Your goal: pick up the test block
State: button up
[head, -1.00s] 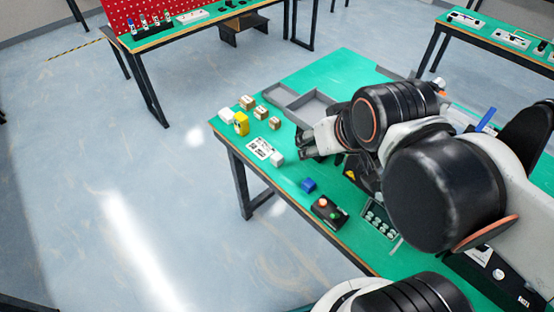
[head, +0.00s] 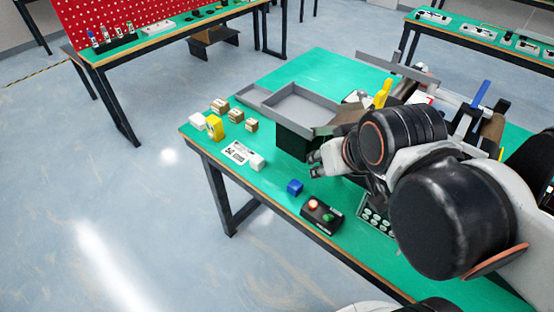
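Two small plain blocks lie on the near left part of the green table, and I cannot tell which is the test block. One is a blue block (head: 295,187); the other is a white block (head: 257,162) at the corner of a printed sheet (head: 237,152). My gripper (head: 314,164) is above the table, just up and right of the blue block and right of the white one. Its two fingertips look apart, with nothing seen between them. My arm hides much of the table's right side.
A black box with a red and a green button (head: 322,215) sits near the table's front edge. A grey tray (head: 300,104) on a dark base stands behind my gripper. Cardboard cubes (head: 221,105) and a yellow block (head: 214,127) are at the left corner.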

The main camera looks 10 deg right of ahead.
aim_at(257, 162)
jog(key=j+z, duration=0.3)
jog(key=z, duration=0.2)
jog(key=j+z, duration=0.65)
jog(key=z, duration=0.3)
jog(key=k+j+z, duration=0.15)
jog(key=z, duration=0.3)
jog(key=k+j+z, duration=0.45)
jog(key=k+j, duration=1.1)
jog(key=j, duration=0.15)
